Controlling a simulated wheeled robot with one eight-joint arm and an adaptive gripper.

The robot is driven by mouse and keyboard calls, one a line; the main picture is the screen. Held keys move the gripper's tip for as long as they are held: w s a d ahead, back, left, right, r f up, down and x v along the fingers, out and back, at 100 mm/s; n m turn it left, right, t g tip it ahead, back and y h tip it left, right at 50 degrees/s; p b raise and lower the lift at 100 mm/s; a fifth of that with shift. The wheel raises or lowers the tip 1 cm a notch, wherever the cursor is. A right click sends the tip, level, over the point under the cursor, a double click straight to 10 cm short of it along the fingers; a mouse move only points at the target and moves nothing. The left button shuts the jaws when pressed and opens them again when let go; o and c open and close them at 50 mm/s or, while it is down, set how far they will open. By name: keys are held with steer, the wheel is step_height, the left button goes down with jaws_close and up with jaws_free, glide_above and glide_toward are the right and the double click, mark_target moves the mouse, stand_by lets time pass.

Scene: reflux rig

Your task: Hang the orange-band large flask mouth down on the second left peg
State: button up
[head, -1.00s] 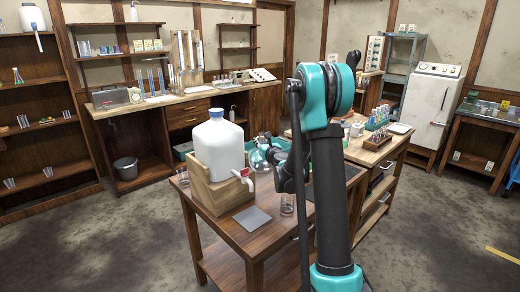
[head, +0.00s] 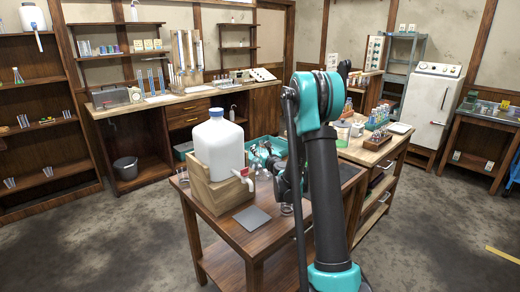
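I cannot make out an orange band on any flask. An upright board (head: 372,53) with small fittings stands at the back right; I cannot tell whether these are the pegs.
The white carboy (head: 217,147) with a blue cap and red tap sits on a wooden stand (head: 208,190) on the table (head: 232,235). A grey pad (head: 252,217) lies in front. A side bench holds a tube rack (head: 378,136). Open floor lies left and right.

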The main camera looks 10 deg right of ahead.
mark_target(263, 146)
steer(key=shift+r, duration=0.15)
steer(key=v, duration=1.1)
steer(key=shift+o, duration=0.6)
steer(key=shift+s, duration=0.35)
steer(key=s+d+r, duration=0.1)
steer(key=s, duration=0.2)
steer(key=s+r, duration=0.1)
steer(key=s, duration=0.2)
steer(key=s+d+r, duration=0.1)
steer(key=s, duration=0.1)
steer(key=shift+s+d+r, duration=0.1)
steer(key=shift+s+d, duration=0.25)
steer(key=shift+s, duration=0.05)
steer(key=shift+y, duration=0.3)
steer(key=x, duration=1.2)
steer(key=shift+f+x, duration=0.25)
steer(key=shift+x, duration=1.05)
steer(key=shift+f+x, duration=0.2)
steer(key=shift+x, duration=1.1)
steer(key=shift+d, duration=0.15)
steer(key=shift+c, duration=0.5)
jaws_close()
